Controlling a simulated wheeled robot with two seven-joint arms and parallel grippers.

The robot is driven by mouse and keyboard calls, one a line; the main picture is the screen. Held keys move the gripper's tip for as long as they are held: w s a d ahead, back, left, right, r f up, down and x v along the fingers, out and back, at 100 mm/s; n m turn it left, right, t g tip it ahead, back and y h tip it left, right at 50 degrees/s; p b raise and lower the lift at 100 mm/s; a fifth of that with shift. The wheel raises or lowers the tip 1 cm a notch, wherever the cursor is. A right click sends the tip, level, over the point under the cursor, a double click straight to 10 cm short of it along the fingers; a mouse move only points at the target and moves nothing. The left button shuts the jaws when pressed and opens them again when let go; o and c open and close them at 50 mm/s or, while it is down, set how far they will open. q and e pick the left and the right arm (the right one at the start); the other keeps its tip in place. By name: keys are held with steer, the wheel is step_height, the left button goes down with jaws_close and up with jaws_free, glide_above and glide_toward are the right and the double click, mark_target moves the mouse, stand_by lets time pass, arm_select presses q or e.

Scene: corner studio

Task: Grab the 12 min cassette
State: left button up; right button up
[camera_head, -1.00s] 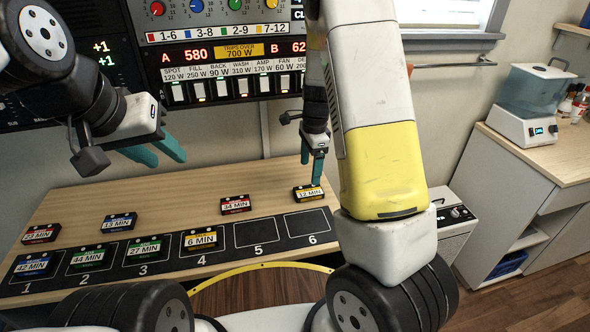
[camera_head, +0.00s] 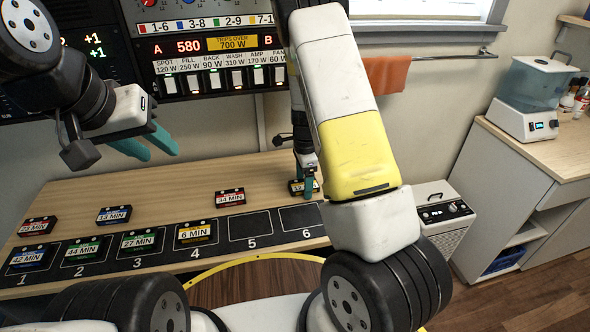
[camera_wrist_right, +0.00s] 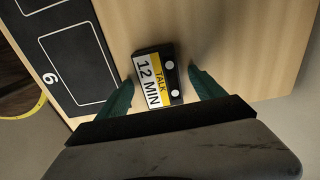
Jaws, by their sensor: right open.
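The 12 min cassette (camera_wrist_right: 156,78) is black with a white and yellow label reading TALK 12 MIN. It lies on the wooden table beside slot 6. My right gripper (camera_wrist_right: 160,85) is open with its teal fingers on either side of the cassette's near part. In the head view the cassette (camera_head: 297,186) is partly hidden behind the right gripper (camera_head: 308,184). My left gripper (camera_head: 150,146) is open and empty, raised over the left part of the table.
A black slot strip (camera_head: 265,229) numbered 1 to 6 holds cassettes in slots 1 to 4, while slots 5 and 6 are empty. The 34 min cassette (camera_head: 230,198), 13 min cassette (camera_head: 114,215) and another cassette (camera_head: 38,226) lie behind it. A control panel (camera_head: 205,60) is on the wall.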

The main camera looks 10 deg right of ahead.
steer(key=shift+c, duration=0.5)
steer(key=c, duration=1.4)
